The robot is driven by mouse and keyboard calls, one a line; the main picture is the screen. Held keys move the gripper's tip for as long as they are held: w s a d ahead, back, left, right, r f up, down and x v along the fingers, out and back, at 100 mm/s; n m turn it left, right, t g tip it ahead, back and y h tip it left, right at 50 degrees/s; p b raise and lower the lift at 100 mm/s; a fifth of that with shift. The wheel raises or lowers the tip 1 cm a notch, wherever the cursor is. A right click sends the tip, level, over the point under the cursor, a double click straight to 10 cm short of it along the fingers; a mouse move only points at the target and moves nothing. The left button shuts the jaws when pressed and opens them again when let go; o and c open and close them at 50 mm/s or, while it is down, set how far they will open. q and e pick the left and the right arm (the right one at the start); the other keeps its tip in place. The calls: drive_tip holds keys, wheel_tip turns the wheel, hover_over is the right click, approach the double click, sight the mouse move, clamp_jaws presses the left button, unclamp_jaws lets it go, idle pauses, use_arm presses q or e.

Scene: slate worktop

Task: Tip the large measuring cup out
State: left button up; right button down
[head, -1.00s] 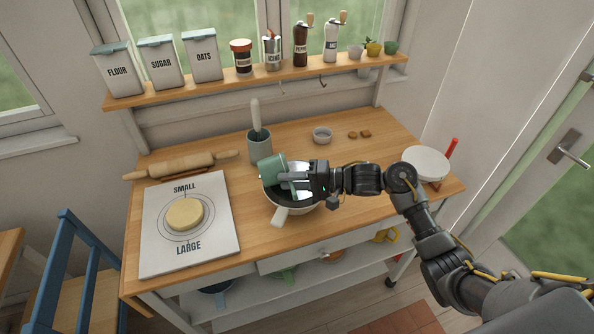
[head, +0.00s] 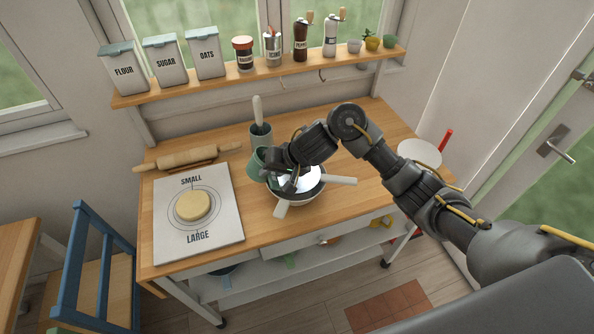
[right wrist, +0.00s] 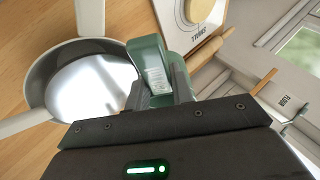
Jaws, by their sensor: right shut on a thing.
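My right gripper (head: 272,170) is shut on a green measuring cup (head: 256,164) at the left rim of a round pan (head: 322,191). In the right wrist view the cup (right wrist: 147,52) sits between the fingers (right wrist: 165,92), beside and partly over the pan's rim (right wrist: 38,78). The cup looks tilted; I cannot tell whether anything is in it. The pan shows a bright white surface inside and pale handles (head: 282,209). My left gripper is out of view.
A rolling pin (head: 188,159) and a white board (head: 219,238) with a round tan piece (head: 193,205) lie to the left. A white round item (head: 420,152) is at the right.

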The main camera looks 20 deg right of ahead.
drive_tip(key=shift+w+a+r+h, duration=0.1)
drive_tip(key=shift+a+r+h, duration=0.25)
drive_tip(key=shift+a, duration=0.1)
drive_tip(key=shift+a+f, duration=0.1)
drive_tip(key=shift+a, duration=0.1)
drive_tip(key=shift+a+n+h, duration=0.3)
drive_tip(key=shift+a+h, duration=0.15)
drive_tip(key=shift+h, duration=0.3)
drive_tip(key=shift+a+f+n+h, duration=0.2)
drive_tip(key=shift+a+f+h, duration=0.45)
drive_tip(key=shift+a+h, duration=0.25)
drive_tip(key=shift+a+f+n+h, duration=0.2)
drive_tip(key=shift+a+f+h, duration=0.4)
drive_tip(key=shift+a+h, duration=0.3)
